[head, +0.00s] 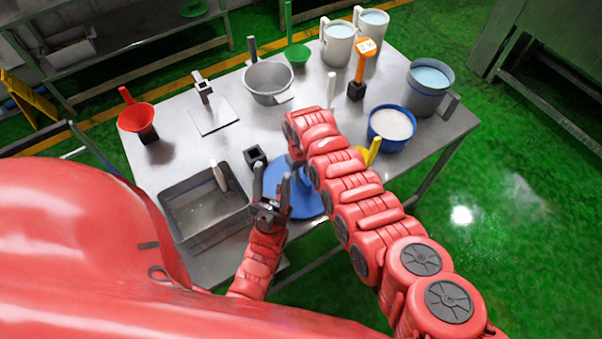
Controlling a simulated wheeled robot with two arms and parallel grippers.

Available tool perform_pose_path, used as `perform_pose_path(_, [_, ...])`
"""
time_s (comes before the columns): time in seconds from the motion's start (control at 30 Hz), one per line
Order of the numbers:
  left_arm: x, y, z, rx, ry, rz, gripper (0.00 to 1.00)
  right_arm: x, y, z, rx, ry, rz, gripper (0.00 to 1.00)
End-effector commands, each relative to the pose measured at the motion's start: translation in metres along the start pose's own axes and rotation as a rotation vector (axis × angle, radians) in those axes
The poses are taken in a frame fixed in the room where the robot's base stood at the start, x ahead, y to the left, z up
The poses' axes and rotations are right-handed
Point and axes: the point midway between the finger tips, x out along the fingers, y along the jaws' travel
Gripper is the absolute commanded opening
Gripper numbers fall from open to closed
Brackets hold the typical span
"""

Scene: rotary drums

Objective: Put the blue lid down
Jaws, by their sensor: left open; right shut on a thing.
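The blue lid (309,197) is a flat round disc at the front of the metal table, partly hidden by both my arms. My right gripper (294,163) is shut on the blue lid from above, near its far left side. The grip itself is mostly hidden by the red arm. I cannot tell whether the lid touches the table. My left gripper (271,180) is open, fingers up, in front of the lid's left edge, with nothing between its fingers.
A grey rectangular tub (192,240) stands left of the lid. A black square holder (254,156) sits just behind. A blue tub of white material (391,128), a steel pot (268,83), a red funnel (136,118) and grey-white jugs (338,44) occupy the table. Its centre is fairly clear.

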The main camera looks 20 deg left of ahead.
Motion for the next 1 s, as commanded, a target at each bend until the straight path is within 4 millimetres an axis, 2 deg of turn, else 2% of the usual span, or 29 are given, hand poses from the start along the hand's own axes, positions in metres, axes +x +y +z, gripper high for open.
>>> perform_pose_path(0.33, [-0.005, 0.0, 0.001, 0.0, 0.0, 0.0, 0.5, 0.004, 0.0, -0.001, 0.0, 0.002, 0.0, 0.0])
perform_pose_path(0.37, [-0.004, 0.0, 0.001, 0.0, 0.0, 0.0, 0.5, 0.004, 0.0, -0.001, 0.0, 0.002, 0.0, 0.29])
perform_pose_path(0.5, [-0.003, 0.0, 0.001, 0.0, 0.0, 0.0, 0.5, 0.003, 0.0, -0.001, 0.0, 0.002, 0.0, 0.54])
perform_pose_path(0.53, [-0.003, 0.0, 0.001, 0.0, 0.0, 0.0, 0.5, 0.003, 0.0, -0.001, 0.0, 0.002, 0.0, 0.57])
perform_pose_path(0.77, [-0.003, 0.0, 0.001, 0.0, 0.0, 0.0, 0.5, 0.002, 0.0, -0.001, 0.0, 0.002, 0.0, 0.57])
perform_pose_path(0.9, [0.003, 0.0, -0.001, 0.0, 0.0, 0.0, 0.5, -0.004, 0.0, -0.001, 0.0, 0.002, 0.0, 0.57])
perform_pose_path(1.0, [0.0, 0.0, 0.0, 0.0, 0.0, 0.0, 0.5, -0.007, 0.0, -0.002, -0.001, 0.005, 0.001, 0.57])
